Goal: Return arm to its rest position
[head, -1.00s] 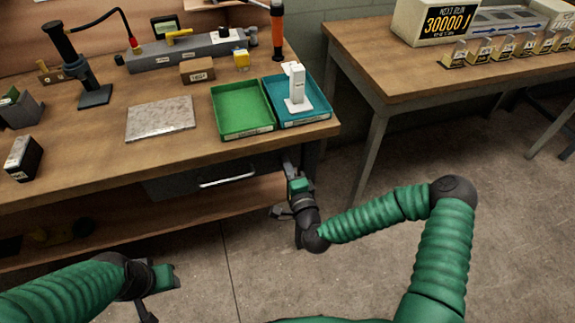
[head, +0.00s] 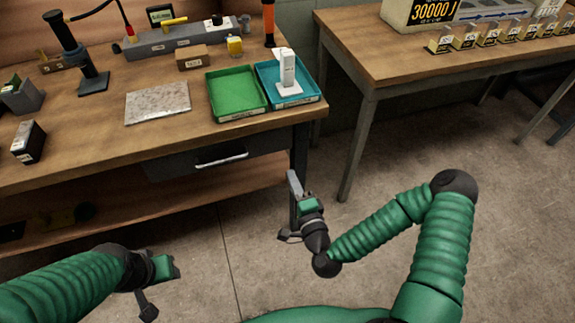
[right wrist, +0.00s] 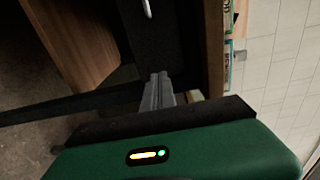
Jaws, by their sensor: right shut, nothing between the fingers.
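My right gripper (head: 294,184) is shut and empty. It hangs in front of the right end of the workbench (head: 80,168), below the level of its top. In the right wrist view its closed fingers (right wrist: 157,92) point toward the dark underside of the bench. My right arm (head: 385,235) is bent at the elbow. My left arm (head: 70,285) comes in at the lower left. My left gripper (head: 150,312) shows only in part there, and its fingers are not clear.
On the bench are a green tray (head: 222,114), a teal tray (head: 310,97) holding a white stand (head: 287,70), and a grey plate (head: 157,102). A drawer handle (head: 221,160) juts out below the bench top. A second table (head: 375,70) stands at right. The floor between is clear.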

